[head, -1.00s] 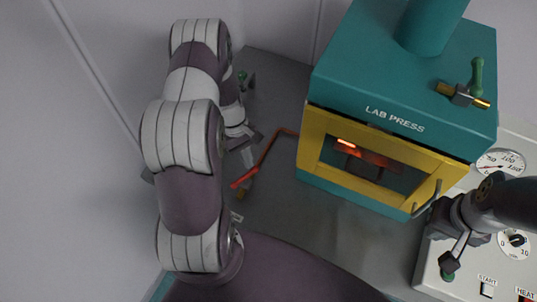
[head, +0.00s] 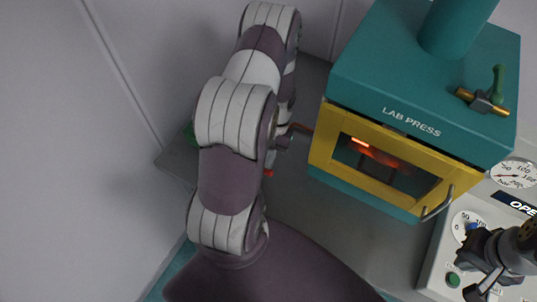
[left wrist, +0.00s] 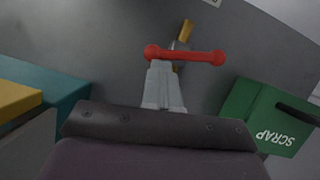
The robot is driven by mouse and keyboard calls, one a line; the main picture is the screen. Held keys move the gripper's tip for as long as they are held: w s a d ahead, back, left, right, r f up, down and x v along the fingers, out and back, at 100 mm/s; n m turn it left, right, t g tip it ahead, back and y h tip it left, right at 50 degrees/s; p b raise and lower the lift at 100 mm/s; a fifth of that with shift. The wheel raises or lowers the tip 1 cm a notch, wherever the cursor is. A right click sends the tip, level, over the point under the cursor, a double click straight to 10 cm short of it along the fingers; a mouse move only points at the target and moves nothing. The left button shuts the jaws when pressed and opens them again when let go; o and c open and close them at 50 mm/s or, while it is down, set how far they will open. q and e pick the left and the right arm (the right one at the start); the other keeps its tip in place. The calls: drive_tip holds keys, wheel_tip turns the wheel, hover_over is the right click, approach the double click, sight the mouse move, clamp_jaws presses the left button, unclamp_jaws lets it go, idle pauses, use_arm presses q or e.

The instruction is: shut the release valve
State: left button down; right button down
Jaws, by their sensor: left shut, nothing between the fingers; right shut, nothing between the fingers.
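A red bar with ball ends (left wrist: 200,57) crosses a grey and brass fitting (left wrist: 185,33) in the left wrist view. I take it for the release valve's handle, but cannot be sure. In the head view only a bit of red (head: 268,173) shows beside my left arm. My left gripper (left wrist: 161,66) is shut and empty, its fingertips at the left part of the bar; I cannot tell whether they touch. The arm mostly hides it in the head view. A brass valve with a green lever (head: 497,85) sits on the lab press. My right gripper (head: 481,288) is shut at the lower right.
The teal lab press (head: 420,75) has a yellow door (head: 335,158) with a glowing window. A panel with gauges (head: 515,175) and a green button (head: 453,279) is at the right. A green scrap bin (left wrist: 262,118) stands right in the left wrist view. Grey bench (head: 345,210) lies bare before the press.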

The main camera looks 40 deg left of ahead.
use_arm(q)
drive_tip(key=shift+s, duration=0.15)
drive_tip(key=shift+s+a, duration=0.25)
drive_tip(key=shift+s, duration=0.05)
drive_tip(key=shift+s+a, duration=0.15)
drive_tip(key=shift+s, duration=0.1)
